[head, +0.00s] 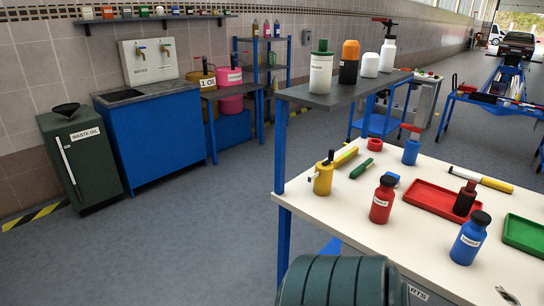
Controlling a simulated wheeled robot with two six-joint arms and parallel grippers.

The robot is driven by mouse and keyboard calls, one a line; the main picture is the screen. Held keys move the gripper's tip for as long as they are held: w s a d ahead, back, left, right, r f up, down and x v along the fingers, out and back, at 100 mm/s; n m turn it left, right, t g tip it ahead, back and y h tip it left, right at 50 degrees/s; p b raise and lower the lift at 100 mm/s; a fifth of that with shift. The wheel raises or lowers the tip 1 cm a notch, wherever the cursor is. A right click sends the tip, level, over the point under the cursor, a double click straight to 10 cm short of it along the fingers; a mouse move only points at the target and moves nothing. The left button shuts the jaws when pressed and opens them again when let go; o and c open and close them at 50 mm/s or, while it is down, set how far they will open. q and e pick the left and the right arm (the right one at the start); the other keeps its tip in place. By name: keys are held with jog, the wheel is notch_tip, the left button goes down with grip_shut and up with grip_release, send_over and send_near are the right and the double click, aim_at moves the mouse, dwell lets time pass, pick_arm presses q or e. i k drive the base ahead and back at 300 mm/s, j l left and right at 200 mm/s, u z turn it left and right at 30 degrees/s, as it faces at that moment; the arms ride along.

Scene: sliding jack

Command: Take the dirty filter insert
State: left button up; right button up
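I cannot pick out a thing clearly marked as a dirty filter insert. A dark red and black bottle-like piece (465,198) stands at the red tray (430,197) on the white workbench (385,228); I cannot tell whether it is the insert. Neither of my grippers can be made out in the head view. A small pale piece (508,296) at the bottom right is too small to identify.
On the bench stand a red bottle (382,201), a blue bottle (470,238), a yellow can (323,178) and a green tray (524,234). A raised grey shelf (345,93) holds several containers. A dark green ridged drum (340,281) stands in front.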

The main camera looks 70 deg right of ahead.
aim_at(467, 196)
jog(key=z, duration=0.45)
jog(key=i+z, duration=0.15)
jog(key=z, duration=0.35)
jog(key=j+z, duration=0.15)
jog(key=z, duration=0.3)
jog(key=i+z, duration=0.1)
jog(key=z, duration=0.4)
jog(key=j, duration=0.05)
